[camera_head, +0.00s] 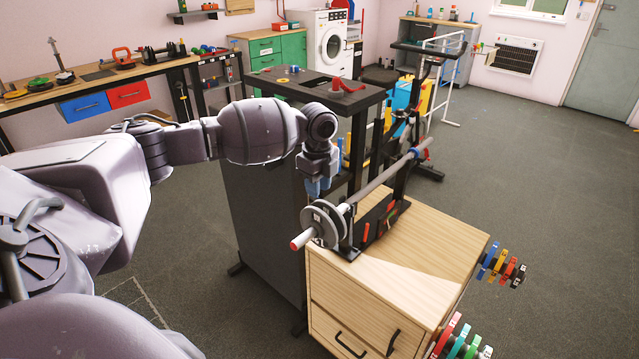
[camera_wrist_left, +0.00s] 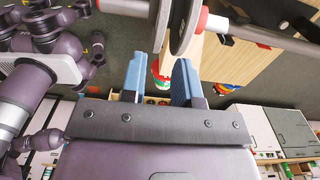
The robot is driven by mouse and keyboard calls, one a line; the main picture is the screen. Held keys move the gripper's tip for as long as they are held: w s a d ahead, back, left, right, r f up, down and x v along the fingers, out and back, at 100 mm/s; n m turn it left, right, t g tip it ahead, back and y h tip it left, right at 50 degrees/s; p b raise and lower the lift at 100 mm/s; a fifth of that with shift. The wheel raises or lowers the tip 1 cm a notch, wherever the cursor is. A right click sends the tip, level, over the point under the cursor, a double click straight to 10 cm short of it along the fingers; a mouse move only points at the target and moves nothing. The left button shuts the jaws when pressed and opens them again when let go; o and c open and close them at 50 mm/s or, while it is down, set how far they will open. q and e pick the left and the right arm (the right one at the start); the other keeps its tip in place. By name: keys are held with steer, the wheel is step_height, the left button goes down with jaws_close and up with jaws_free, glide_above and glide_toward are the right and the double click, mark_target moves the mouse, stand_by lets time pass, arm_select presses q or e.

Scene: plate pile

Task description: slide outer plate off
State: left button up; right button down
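A barbell (camera_head: 385,177) lies across a black rack on a wooden cabinet. Two grey plates sit side by side near its red-tipped left end: the outer plate (camera_head: 314,232) and the inner plate (camera_head: 346,212). In the left wrist view the outer plate (camera_wrist_left: 163,28) and inner plate (camera_wrist_left: 186,22) show at the top. My left gripper (camera_head: 318,188), with blue fingers, is just above and behind the plates. It is open in the left wrist view (camera_wrist_left: 157,68), with the outer plate's lower edge lined up between its fingertips. Whether it touches a plate I cannot tell. My right gripper is not identifiable.
The wooden cabinet (camera_head: 425,255) has a clear top at its front right. Coloured plates (camera_head: 500,265) hang on its right side. A dark cabinet (camera_head: 262,215) stands close behind my left forearm. Open floor (camera_head: 555,190) lies to the right.

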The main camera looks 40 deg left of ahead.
mark_target(318, 210)
arm_select(q)
step_height(318, 210, down, 2)
steer(key=shift+f+b, duration=0.1)
steer(key=shift+b, duration=0.4)
step_height(318, 210, down, 3)
steer(key=shift+f+b, duration=0.1)
steer(key=shift+b, duration=0.9)
steer(key=shift+f, duration=0.65)
steer(key=shift+f+b, duration=0.3)
steer(key=shift+f, duration=0.85)
steer(key=shift+c, duration=0.4)
jaws_close()
